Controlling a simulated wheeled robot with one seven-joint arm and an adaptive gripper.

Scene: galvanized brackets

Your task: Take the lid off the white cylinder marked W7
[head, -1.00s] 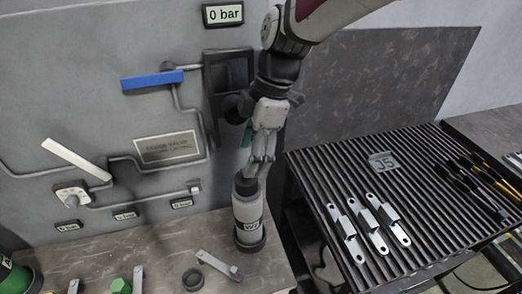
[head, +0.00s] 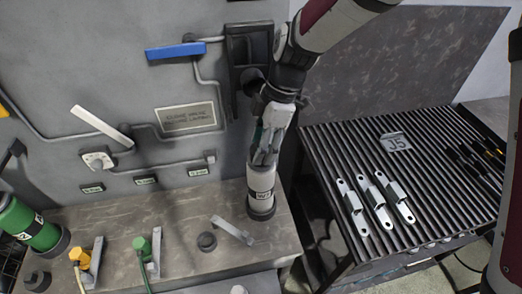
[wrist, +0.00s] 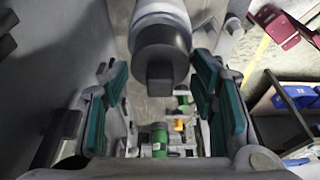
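The white cylinder marked W7 (head: 261,187) stands upright on the bench, with a dark base. Its top is hidden behind my fingers in the head view. In the wrist view the cylinder's pale body (wrist: 160,10) shows at the top. Its dark round lid (wrist: 160,42) with a square knob (wrist: 160,75) is on it. My gripper (head: 265,158) points down at the cylinder's top. In the wrist view my gripper (wrist: 160,95) is open, its green pads on either side of the lid and knob with gaps, touching neither.
A grey panel with a blue-handled valve (head: 176,51) rises behind the bench. A green cylinder (head: 33,224) is far left. A ribbed table (head: 335,150) with brackets stands right.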

